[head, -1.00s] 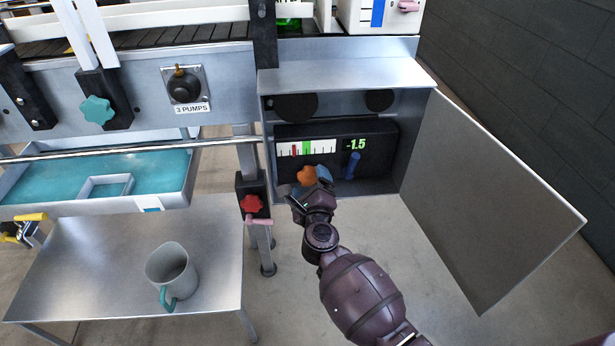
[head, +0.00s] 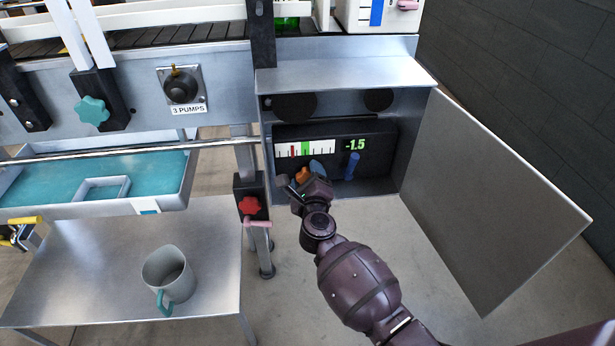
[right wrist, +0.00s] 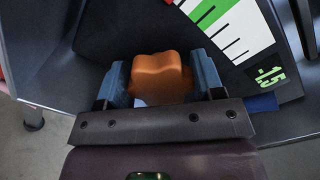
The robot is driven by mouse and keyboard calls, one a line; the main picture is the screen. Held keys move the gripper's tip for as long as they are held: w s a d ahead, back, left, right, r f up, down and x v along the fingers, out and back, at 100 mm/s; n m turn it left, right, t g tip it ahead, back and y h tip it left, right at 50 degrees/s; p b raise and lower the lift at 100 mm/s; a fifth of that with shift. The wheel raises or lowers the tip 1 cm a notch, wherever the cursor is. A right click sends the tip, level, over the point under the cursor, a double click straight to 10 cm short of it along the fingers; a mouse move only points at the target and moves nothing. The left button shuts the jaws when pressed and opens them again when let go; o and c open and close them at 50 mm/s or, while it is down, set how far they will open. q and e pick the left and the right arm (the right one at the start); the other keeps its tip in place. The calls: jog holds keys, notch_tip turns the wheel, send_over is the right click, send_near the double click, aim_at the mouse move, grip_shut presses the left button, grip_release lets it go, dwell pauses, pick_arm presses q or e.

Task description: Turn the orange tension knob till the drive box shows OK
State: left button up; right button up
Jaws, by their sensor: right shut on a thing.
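The orange tension knob (head: 302,175) sits on the front of the black drive box (head: 375,140), low under the white scale. My right gripper (head: 306,177) is at the knob. In the right wrist view the orange knob (right wrist: 160,78) stands between the two blue finger pads, and the gripper (right wrist: 162,85) is shut on it. The display (head: 355,144) reads -1.5 in green. The scale (head: 320,149) has a green band, and a red mark stands left of it. No OK shows. My left gripper is not in view.
A blue lever (head: 352,165) stands right of the knob. The open grey door (head: 490,200) hangs to the right of the cabinet. A red star knob (head: 249,206) and a pink handle are on the post at left. A mug (head: 168,275) stands on the metal table (head: 90,250).

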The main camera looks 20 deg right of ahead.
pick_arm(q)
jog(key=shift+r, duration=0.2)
pick_arm(e)
jog(key=shift+r, duration=0.15)
